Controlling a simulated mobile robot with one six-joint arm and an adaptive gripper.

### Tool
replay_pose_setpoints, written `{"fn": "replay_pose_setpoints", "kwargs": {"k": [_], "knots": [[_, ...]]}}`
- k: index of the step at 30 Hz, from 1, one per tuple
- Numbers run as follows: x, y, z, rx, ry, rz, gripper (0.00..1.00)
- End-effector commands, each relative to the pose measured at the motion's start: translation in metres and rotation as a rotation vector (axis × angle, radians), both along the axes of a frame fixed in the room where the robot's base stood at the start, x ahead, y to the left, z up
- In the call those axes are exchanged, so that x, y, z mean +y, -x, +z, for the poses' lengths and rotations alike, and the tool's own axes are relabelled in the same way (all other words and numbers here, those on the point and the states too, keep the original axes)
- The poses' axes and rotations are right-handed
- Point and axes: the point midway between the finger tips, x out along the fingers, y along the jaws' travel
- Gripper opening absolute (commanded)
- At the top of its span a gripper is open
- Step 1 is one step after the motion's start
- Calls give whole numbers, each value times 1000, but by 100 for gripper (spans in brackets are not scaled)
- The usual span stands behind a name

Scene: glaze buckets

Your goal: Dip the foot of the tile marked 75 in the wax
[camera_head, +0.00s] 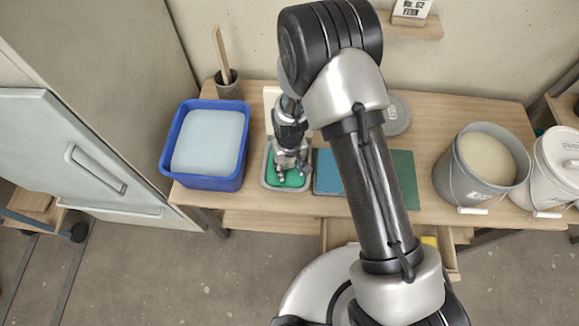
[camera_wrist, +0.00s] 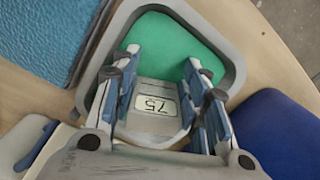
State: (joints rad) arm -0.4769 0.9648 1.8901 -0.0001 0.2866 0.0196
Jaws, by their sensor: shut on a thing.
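The tile marked 75 (camera_wrist: 155,104) is a small grey piece with a white label, in the wrist view. My gripper (camera_wrist: 162,66) is shut on it, with blue-padded fingers at both sides. In the head view, my gripper (camera_head: 286,172) points down over the wax dish. The wax (camera_wrist: 178,45) is a green surface in a grey dish with a raised rim (camera_wrist: 236,60); the wax also shows in the head view (camera_head: 270,173). The tile is at or just above the wax. Its foot is hidden, so I cannot tell whether it touches.
A blue tub (camera_head: 205,187) of pale liquid stands left of the dish. A blue mat (camera_head: 328,180) and a green mat (camera_head: 403,170) lie to its right. A grey bucket (camera_head: 447,180) of cream glaze and a white bucket (camera_head: 553,180) stand at far right. A brush pot (camera_head: 228,86) stands behind.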

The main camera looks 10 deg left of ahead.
Motion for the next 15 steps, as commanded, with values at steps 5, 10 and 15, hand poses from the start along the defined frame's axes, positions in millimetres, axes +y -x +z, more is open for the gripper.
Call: {"fn": "replay_pose_setpoints", "kwargs": {"k": [5, 10, 15], "knots": [[0, 0, 0, -1, 0, 0, 13], [0, 0, 0, -1, 0, 0, 13], [0, 0, 8, -1, 0, 0, 13]]}}
